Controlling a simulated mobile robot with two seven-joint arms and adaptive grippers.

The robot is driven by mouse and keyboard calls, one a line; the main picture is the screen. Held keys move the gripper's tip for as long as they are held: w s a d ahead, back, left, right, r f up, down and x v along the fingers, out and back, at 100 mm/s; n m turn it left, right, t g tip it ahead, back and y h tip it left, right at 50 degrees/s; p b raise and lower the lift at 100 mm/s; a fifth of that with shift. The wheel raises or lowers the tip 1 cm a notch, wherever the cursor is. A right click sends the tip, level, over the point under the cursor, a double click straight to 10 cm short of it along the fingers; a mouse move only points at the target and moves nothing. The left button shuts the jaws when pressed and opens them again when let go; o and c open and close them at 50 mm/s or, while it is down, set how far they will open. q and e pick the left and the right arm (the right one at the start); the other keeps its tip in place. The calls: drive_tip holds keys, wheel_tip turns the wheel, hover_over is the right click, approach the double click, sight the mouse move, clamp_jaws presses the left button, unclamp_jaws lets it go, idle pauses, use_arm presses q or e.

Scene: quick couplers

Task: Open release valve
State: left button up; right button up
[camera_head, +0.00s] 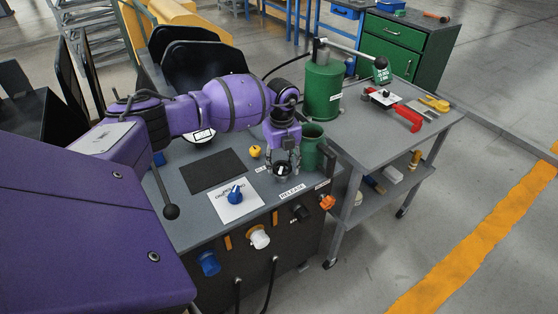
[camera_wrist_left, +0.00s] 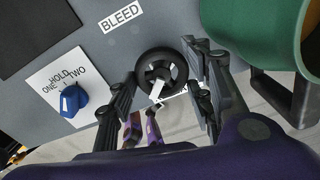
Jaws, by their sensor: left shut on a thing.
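The release valve is a small black handwheel (camera_head: 282,169) on the grey bench top, behind the white RELEASE label (camera_head: 292,191). In the left wrist view the round wheel (camera_wrist_left: 162,53) has a dark hub with a white pointer strip. My left gripper (camera_head: 284,165) points down over the wheel and is shut on it, with one finger on each side of the rim. The gripper also shows in the left wrist view (camera_wrist_left: 165,80). A label under the wheel is partly hidden by the gripper. My right gripper is not in view.
A green cup (camera_head: 312,146) stands close to the right of the wheel. A yellow knob (camera_head: 255,151), a BLEED label (camera_wrist_left: 120,16) and a blue selector knob (camera_head: 235,195) are to the left. A grey cart (camera_head: 372,133) with a green pump (camera_head: 323,88) stands at the right.

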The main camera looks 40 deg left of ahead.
use_arm(q)
drive_tip(key=n+p, duration=0.1)
drive_tip(key=n, duration=0.1)
drive_tip(key=n+p, duration=0.1)
drive_tip(key=shift+r+n, duration=0.4)
drive_tip(key=n+p, duration=0.1)
drive_tip(key=n, duration=0.2)
drive_tip(key=shift+f+p, duration=0.1)
drive_tip(key=shift+p, duration=0.25)
drive_tip(key=shift+f+n+p, duration=0.15)
drive_tip(key=shift+n+p, duration=0.3)
drive_tip(key=shift+n, duration=0.65)
drive_tip(key=shift+f, duration=0.1)
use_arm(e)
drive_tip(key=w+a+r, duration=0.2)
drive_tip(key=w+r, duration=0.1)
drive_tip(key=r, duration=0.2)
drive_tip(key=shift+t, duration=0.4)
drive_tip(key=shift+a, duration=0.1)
use_arm(q)
drive_tip(key=shift+d, duration=0.1)
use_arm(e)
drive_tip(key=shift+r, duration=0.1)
use_arm(q)
drive_tip(key=o, duration=1.1)
drive_tip(key=shift+s, duration=0.1)
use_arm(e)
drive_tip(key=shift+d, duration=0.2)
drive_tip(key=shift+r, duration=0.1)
